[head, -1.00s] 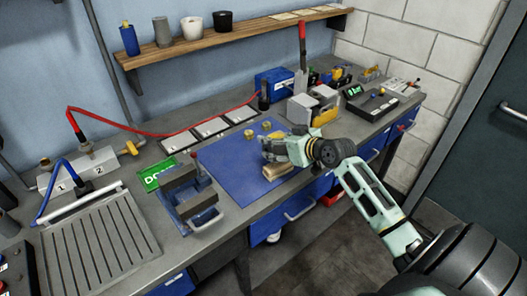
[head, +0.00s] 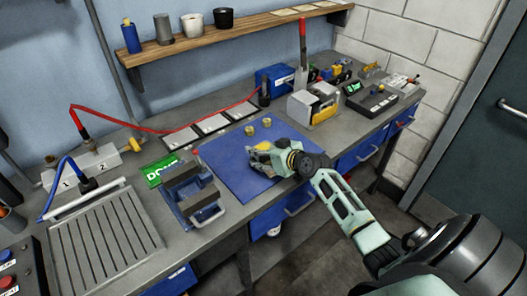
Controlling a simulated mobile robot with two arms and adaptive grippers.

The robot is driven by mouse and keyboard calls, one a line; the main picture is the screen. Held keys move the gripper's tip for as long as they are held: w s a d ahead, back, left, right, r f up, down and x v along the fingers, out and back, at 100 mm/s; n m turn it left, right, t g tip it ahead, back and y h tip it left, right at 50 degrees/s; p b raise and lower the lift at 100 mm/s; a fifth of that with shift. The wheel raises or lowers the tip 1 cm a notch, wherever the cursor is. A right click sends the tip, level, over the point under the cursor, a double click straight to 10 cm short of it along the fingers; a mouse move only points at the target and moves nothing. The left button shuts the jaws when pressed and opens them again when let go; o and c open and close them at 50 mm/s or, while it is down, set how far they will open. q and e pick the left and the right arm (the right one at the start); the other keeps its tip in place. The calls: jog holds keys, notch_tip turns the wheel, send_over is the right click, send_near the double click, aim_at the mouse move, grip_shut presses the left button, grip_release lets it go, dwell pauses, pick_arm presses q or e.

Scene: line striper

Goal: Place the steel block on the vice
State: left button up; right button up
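The vice (head: 194,196), blue with dark grey jaws, stands on the bench left of the blue mat (head: 222,165). Its jaws are apart, with a gap between them. My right gripper (head: 259,160) is low over the right part of the mat, its arm coming in from the right. Its fingers are small and partly hidden by the wrist, so I cannot tell whether they are open or hold anything. I cannot make out the steel block; it may be hidden by the gripper. My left gripper is not in view.
Two small brass pieces (head: 250,130) stand on the mat's far side. A green sign (head: 163,171) is behind the vice. A ribbed grey tray (head: 100,245) lies to the left. A grey and yellow device (head: 314,106) stands right of the mat. The mat's left part is clear.

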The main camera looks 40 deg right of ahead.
jog(key=o, duration=1.7)
